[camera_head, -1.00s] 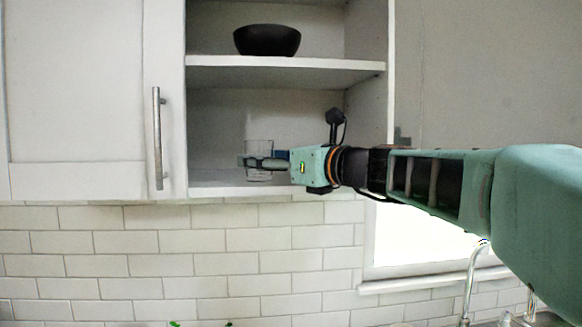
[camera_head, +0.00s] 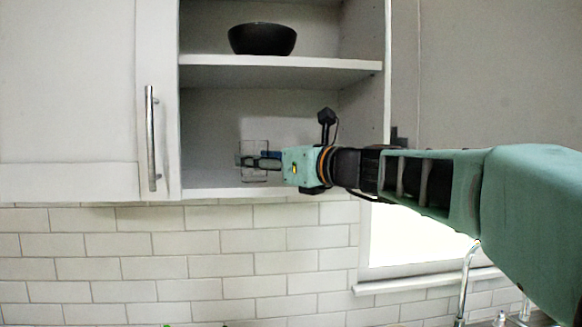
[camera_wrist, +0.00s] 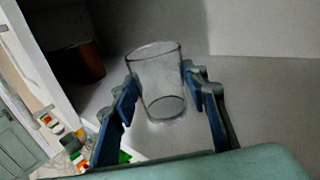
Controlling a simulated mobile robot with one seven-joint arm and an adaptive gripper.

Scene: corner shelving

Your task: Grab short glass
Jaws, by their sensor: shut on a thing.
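The short glass (camera_wrist: 158,85) is clear and stands between my gripper's two fingers in the wrist view. In the head view the glass (camera_head: 254,147) shows faintly in the lower compartment of the open cabinet, partly hidden by the gripper. My gripper (camera_head: 256,161) reaches in from the right and is shut on the glass. Its blue-padded fingers (camera_wrist: 162,100) lie on both sides of the glass in the wrist view. I cannot tell for sure whether the glass base touches the shelf.
A black bowl (camera_head: 262,39) sits on the shelf (camera_head: 290,66) above. A cabinet door (camera_head: 70,100) with a metal handle (camera_head: 151,138) is at the left. White tiles (camera_head: 180,260) and a faucet (camera_head: 466,285) are below.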

